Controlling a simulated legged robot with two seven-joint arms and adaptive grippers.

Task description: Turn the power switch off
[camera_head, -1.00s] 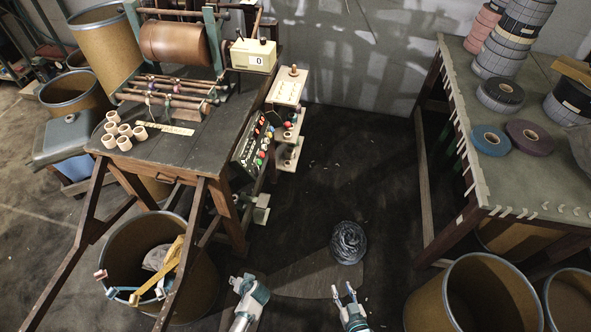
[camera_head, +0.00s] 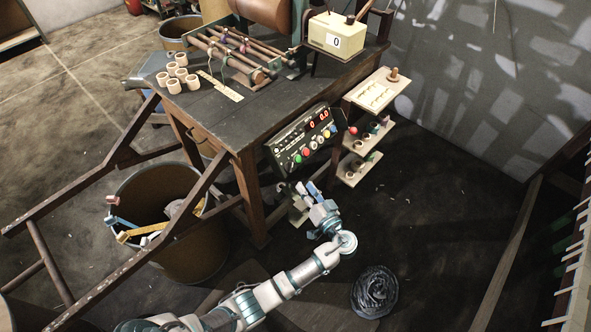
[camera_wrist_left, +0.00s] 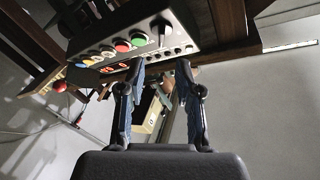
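The control panel (camera_head: 303,140) is a dark box on the side of the wooden table, with a lit red display (camera_head: 319,120) and several coloured buttons. It also shows in the left wrist view (camera_wrist_left: 108,32), with a row of buttons and a black knob (camera_wrist_left: 161,29) at its right end. I cannot tell for sure which control is the power switch. My left gripper (camera_head: 309,190) is just below the panel, apart from it. In the left wrist view its two fingers (camera_wrist_left: 159,68) are spread and empty, with the knob beyond the fingertips. My right gripper is out of view.
Small wooden shelves (camera_head: 360,166) with knobs stand right of the panel. The table (camera_head: 258,115) carries a roller machine and a counter box (camera_head: 338,36). A dark coil (camera_head: 375,291) lies on the floor.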

